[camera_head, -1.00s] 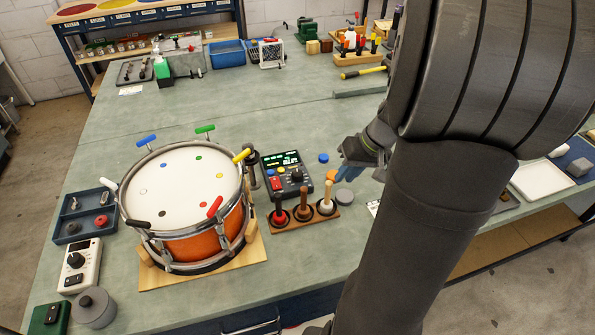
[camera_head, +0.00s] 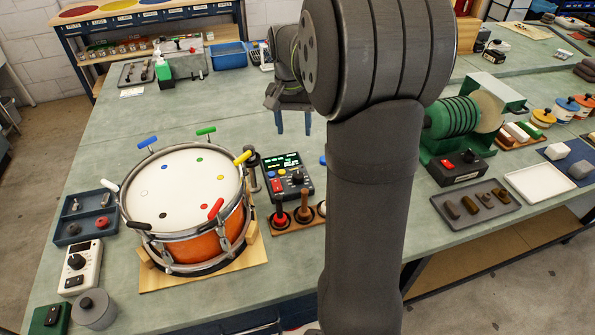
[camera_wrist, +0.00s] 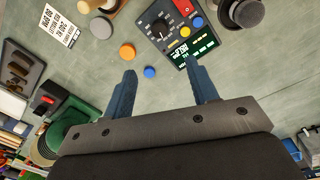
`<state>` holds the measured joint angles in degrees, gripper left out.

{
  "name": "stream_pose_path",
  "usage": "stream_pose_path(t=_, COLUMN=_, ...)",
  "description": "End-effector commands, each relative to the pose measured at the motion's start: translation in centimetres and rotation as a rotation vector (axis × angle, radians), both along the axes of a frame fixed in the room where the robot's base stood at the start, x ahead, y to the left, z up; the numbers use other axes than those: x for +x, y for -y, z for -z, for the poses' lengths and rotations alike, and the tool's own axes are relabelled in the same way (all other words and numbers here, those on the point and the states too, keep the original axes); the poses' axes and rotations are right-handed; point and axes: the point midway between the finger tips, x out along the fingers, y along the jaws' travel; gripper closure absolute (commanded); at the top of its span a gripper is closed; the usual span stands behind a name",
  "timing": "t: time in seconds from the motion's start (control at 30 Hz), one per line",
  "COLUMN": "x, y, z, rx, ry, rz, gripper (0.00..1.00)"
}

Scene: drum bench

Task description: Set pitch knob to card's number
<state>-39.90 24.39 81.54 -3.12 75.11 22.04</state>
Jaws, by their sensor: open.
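The dark control box (camera_head: 303,188) with a green lit display (camera_head: 283,161) stands right of the drum. Its black knob (camera_head: 297,177) also shows in the wrist view (camera_wrist: 160,28), with a white pointer mark. The display digits are too small to read surely. A white printed card (camera_wrist: 62,25) lies at the upper left of the wrist view; its text is upside down and I cannot read its number. My gripper (camera_head: 293,122) is open and empty, raised above the bench behind the box. In the wrist view its blue fingers (camera_wrist: 162,75) point toward the box without touching it.
The drum (camera_head: 205,228) with coloured tuning keys is left of the box. Mallets in a wooden rack (camera_head: 285,228) stand in front. An orange disc (camera_wrist: 127,51), a blue disc (camera_wrist: 150,72) and a grey disc (camera_wrist: 101,27) lie beside the box.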

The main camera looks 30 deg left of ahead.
Motion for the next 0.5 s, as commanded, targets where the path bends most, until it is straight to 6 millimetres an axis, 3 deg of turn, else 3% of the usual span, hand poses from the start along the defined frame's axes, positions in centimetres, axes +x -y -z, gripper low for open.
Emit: stream_pose_path(t=0.5, x=0.1, y=0.7, z=11.1, rx=-0.003, ry=-0.005, rz=-0.001, gripper=0.47)
